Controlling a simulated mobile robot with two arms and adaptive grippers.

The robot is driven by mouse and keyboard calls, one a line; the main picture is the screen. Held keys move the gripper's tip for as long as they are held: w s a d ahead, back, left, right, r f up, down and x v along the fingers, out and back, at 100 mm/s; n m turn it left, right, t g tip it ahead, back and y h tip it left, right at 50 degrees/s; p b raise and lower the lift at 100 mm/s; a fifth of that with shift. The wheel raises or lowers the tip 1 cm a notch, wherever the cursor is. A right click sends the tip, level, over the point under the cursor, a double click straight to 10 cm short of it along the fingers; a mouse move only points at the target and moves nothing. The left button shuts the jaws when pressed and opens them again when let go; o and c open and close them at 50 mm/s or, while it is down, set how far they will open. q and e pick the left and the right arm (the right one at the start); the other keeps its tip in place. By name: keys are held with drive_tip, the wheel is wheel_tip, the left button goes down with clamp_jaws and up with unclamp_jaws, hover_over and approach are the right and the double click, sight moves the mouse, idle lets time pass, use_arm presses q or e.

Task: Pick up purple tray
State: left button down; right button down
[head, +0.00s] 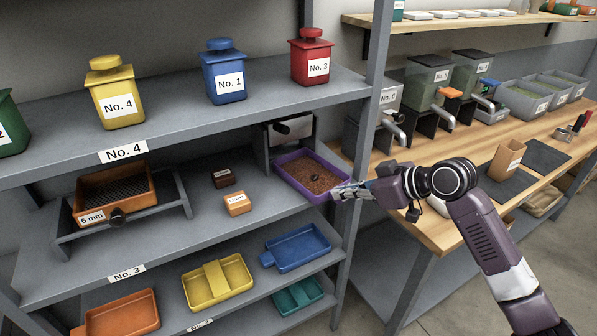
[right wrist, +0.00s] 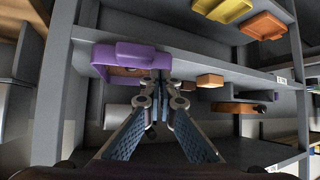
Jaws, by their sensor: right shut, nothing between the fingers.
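The purple tray (head: 283,176) sits on the middle shelf at its right end, below a grey machine's spout. It holds brown grains with a small dark piece on them. My right gripper (head: 340,191) reaches in from the right, with its fingertips at the tray's right front corner. In the right wrist view the purple tray (right wrist: 103,62) lies just beyond the fingertips, and the gripper (right wrist: 160,82) is shut with nothing between its fingers. I cannot tell whether the fingertips touch the tray. My left gripper is not in view.
A grey shelf post (head: 362,120) stands close to my right gripper. An orange sieve tray (head: 115,200) is further left. A wooden workbench (head: 440,165) is on the right.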

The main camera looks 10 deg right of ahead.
drive_tip(key=p, duration=0.3)
approach(295, 180)
drive_tip(key=w+a, duration=0.1)
drive_tip(key=w+a+f, duration=0.1)
drive_tip(key=w, duration=0.1)
drive_tip(key=w+a+f, duration=0.1)
drive_tip(key=shift+w+a, duration=0.2)
drive_tip(key=shift+a, duration=0.2)
drive_tip(key=shift+w+f, duration=0.1)
drive_tip(key=shift+f, duration=0.1)
drive_tip(key=shift+f+p, duration=0.3)
drive_tip(key=shift+p, duration=0.05)
drive_tip(key=shift+f, duration=0.4)
